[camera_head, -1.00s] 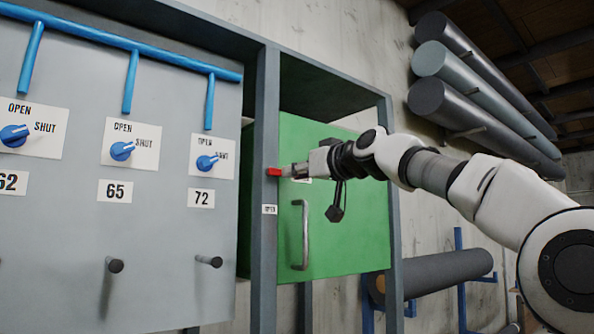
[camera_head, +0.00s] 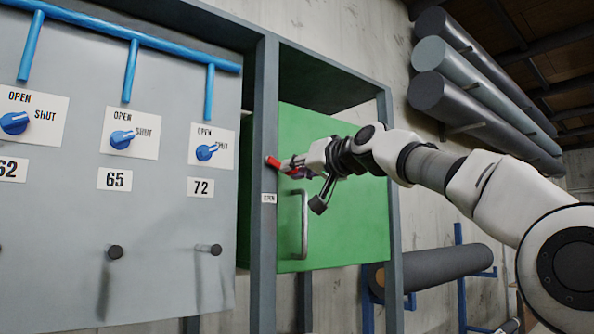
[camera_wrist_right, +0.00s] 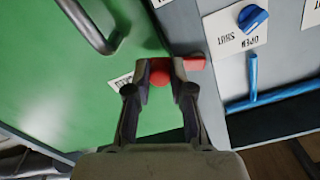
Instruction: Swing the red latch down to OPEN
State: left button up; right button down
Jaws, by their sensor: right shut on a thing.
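The red latch (camera_head: 277,163) is mounted on the grey post (camera_head: 264,230) beside the green door (camera_head: 345,215). It slants down to the right from its pivot end in the head view. My right gripper (camera_head: 297,171) is shut on the latch. In the right wrist view the red latch (camera_wrist_right: 160,73) shows between the two fingers of the right gripper (camera_wrist_right: 160,70), with its pivot end just right of them. An OPEN label (camera_head: 269,198) is on the post below the latch. My left gripper is in neither view.
A metal handle (camera_head: 304,225) stands out from the green door below the gripper. The grey panel (camera_head: 60,225) at left carries blue knobs and dark pegs. Rolls (camera_head: 470,95) lie on a wall rack at upper right.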

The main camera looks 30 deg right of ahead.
jog(key=m, duration=0.2)
jog(key=a+f+m+b, duration=0.1)
jog(key=shift+f+m, duration=0.25)
jog(key=shift+m, duration=0.15)
jog(key=m, duration=0.1)
jog(key=m+b, duration=0.1)
jog(key=a+m, duration=0.1)
jog(key=shift+s+f+m+b, duration=0.1)
jog(key=shift+f+m+b, duration=0.2)
jog(key=shift+f+b, duration=0.05)
jog(key=m, duration=0.2)
jog(key=shift+a+f+m+b, duration=0.15)
jog(key=shift+a+m+b, duration=0.15)
jog(key=shift+a, duration=0.1)
jog(key=shift+a+m+b, duration=0.15)
jog(key=shift+a+m, duration=0.2)
jog(key=shift+m, duration=0.55)
jog(key=shift+a+m+b, duration=0.15)
jog(key=shift+a+m, duration=0.15)
jog(key=shift+m, duration=0.6)
jog(key=c, duration=1)
grip_release()
